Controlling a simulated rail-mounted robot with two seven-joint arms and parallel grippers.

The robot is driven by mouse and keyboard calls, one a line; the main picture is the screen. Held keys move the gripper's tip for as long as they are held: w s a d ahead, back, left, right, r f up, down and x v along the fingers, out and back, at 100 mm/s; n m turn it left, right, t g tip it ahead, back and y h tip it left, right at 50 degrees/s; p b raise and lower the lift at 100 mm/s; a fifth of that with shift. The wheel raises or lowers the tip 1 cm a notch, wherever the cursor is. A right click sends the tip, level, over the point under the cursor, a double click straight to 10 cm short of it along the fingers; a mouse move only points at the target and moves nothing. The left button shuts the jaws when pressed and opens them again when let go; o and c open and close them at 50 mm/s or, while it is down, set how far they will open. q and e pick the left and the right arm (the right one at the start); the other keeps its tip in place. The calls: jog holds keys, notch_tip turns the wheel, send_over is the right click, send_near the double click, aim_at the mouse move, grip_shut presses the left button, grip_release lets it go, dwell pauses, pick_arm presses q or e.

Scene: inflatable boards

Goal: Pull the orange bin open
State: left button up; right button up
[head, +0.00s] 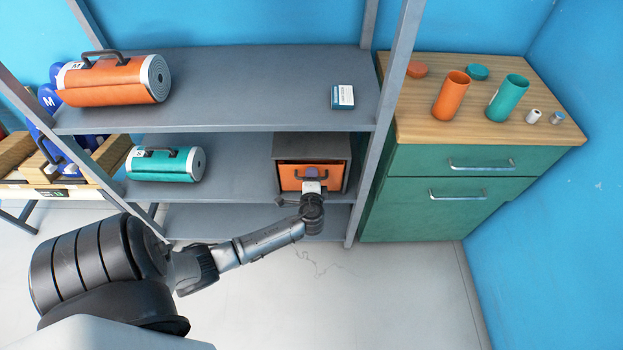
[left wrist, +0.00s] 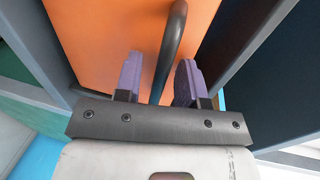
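The orange bin (head: 290,181) sits in a grey housing on the middle shelf, at its right end. Its orange front also fills the upper middle of the left wrist view (left wrist: 105,30). A dark curved handle (left wrist: 174,45) stands out from the front. My left gripper (head: 312,180) is at the bin front. In the left wrist view its two purple fingers (left wrist: 158,75) are apart, one on each side of the handle, with gaps visible. Whether the handle lies fully between the fingertips in depth is hard to tell. My right gripper is in neither view.
The grey shelf rack's upright (head: 385,120) stands right of the bin, beside a green cabinet (head: 450,215). An orange roll (head: 115,82) and a small box (head: 342,97) are on the top shelf. A teal roll (head: 165,164) is on the middle shelf. The floor in front is clear.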

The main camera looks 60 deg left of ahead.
pick_arm(q)
grip_shut()
dwell(0.4)
